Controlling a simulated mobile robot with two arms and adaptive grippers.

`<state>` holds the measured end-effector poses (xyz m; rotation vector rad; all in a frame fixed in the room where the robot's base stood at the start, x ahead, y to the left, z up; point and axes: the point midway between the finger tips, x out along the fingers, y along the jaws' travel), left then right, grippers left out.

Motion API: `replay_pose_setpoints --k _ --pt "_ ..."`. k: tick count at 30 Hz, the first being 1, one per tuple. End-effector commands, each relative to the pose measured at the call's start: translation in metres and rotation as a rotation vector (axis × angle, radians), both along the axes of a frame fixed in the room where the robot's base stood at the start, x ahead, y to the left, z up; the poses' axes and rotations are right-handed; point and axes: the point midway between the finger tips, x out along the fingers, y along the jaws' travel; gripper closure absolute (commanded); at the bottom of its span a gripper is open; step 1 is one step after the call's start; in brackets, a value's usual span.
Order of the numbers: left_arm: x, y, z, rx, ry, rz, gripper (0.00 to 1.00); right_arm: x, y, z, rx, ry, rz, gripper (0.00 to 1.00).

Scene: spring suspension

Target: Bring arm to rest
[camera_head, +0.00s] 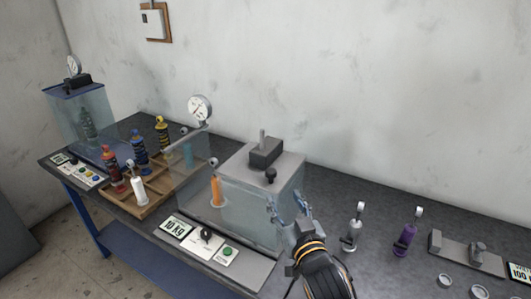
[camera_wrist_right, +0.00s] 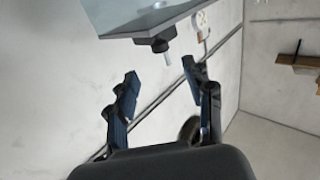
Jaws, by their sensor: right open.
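My right gripper (camera_head: 288,207) is in front of the clear test box (camera_head: 262,205) in the head view, with its arm coming in from the bottom. Its fingers are spread and empty; they also show apart in the right wrist view (camera_wrist_right: 160,90). The box has a grey lid with a dark block and a black knob (camera_head: 271,175). An orange spring damper (camera_head: 215,187) stands at the box's left part. Whether the gripper touches the box wall I cannot tell. My left gripper is not in view.
A wooden tray (camera_head: 154,203) at left holds several coloured dampers. A silver damper (camera_head: 354,228) and a purple damper (camera_head: 404,236) stand right of my gripper. A control panel (camera_head: 205,240) lies in front of the box. A clear tank (camera_head: 82,118) is far left.

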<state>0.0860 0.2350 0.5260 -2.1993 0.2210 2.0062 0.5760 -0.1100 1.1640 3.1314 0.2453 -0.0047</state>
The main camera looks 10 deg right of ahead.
Motion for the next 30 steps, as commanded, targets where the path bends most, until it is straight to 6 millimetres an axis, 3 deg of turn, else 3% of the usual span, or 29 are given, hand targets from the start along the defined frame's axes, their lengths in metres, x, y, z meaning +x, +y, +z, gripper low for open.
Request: replay_pose_setpoints --k 2,5,8,10,15,21,27,28,30 --pt "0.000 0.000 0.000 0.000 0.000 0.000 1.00 -0.004 -0.004 -0.009 -0.004 0.030 -0.008 0.48" --pt "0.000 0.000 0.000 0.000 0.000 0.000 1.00 -0.020 -0.016 -0.038 -0.018 0.140 -0.032 0.48" --pt "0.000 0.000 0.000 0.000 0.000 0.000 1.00 -0.056 -0.037 -0.086 -0.050 0.334 -0.064 0.48" --pt "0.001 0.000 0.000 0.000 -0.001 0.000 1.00 -0.091 -0.051 -0.121 -0.078 0.494 -0.078 0.48" --pt "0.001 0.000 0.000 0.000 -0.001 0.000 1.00 -0.169 -0.073 -0.174 -0.136 0.795 -0.078 0.48" --pt "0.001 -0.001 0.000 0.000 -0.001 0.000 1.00 -0.241 -0.086 -0.202 -0.187 1.036 -0.051 0.48" --pt "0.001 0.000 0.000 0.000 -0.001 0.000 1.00 -0.306 -0.096 -0.213 -0.230 1.232 -0.015 0.48" --pt "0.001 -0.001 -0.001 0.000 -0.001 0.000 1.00 -0.312 -0.097 -0.217 -0.234 1.256 -0.009 0.48" --pt "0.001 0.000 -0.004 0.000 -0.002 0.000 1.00 -0.303 -0.095 -0.240 -0.234 1.255 -0.010 0.48"
